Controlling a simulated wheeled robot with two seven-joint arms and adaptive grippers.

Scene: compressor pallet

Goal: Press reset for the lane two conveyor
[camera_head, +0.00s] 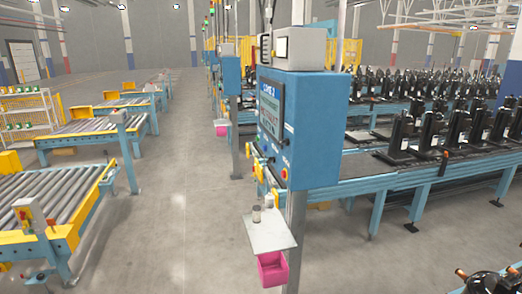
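A blue control cabinet (312,125) stands on a grey post in the centre. Its left-facing side carries a screen (270,108) under a label too small to read surely, with small buttons below it. A red-orange button (284,173) sits low on that side near the corner. Several roller conveyors stand at the left; the nearest (45,195) has a small post with a control box (24,213) with a red part on it. I cannot tell which control is the lane two reset. Neither of my grippers is in view.
A small shelf (262,236) with little containers and a pink bin (272,268) juts out below the cabinet. Black compressors (404,132) stand in rows on the blue line at the right. The grey floor aisle (178,200) between the conveyors and cabinet is clear.

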